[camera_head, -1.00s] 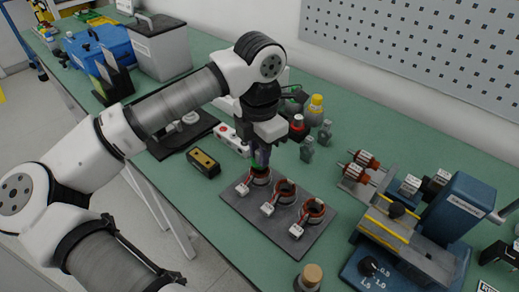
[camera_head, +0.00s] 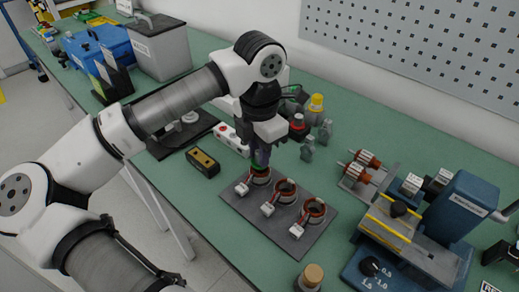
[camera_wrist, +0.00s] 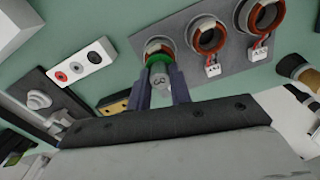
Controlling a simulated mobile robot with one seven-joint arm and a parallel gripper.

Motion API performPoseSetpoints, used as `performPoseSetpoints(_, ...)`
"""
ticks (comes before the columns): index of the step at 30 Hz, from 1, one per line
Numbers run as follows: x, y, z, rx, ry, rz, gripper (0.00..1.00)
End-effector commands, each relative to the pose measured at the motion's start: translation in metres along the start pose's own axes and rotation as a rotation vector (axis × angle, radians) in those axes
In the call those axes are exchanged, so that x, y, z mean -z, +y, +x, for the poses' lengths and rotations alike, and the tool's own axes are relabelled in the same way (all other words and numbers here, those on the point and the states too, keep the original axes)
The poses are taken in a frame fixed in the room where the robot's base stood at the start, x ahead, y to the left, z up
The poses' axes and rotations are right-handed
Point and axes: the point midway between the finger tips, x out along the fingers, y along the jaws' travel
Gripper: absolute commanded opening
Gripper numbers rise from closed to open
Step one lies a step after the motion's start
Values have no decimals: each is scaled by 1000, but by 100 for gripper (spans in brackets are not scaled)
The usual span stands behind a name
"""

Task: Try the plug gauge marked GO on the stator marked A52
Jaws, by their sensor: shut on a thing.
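My gripper (camera_wrist: 160,92) is shut on a plug gauge (camera_wrist: 160,80), a grey cylinder with a green collar and a mark I cannot read clearly. The gauge points down at the leftmost stator (camera_wrist: 157,45) on a dark plate; the green collar is right over its bore. I cannot tell how deep the tip is. In the head view my gripper (camera_head: 262,152) hides most of the gauge and part of this stator (camera_head: 260,177). A middle stator (camera_head: 285,188) and a right stator (camera_head: 315,211) stand beside it, copper-wound with white connectors.
The dark plate (camera_head: 268,232) lies on the green bench. A black-and-yellow block (camera_head: 204,163) is left of it, and a white box with buttons (camera_head: 233,141) behind that. Red-and-white rotors (camera_head: 362,168) and a blue fixture (camera_head: 455,207) stand to the right. A wood-topped cylinder (camera_head: 312,275) is in front.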

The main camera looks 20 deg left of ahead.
Motion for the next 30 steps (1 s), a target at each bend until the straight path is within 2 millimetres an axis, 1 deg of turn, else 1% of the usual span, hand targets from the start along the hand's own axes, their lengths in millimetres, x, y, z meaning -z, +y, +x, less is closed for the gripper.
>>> performPoseSetpoints(30,0,0,6,-1,0,0,0)
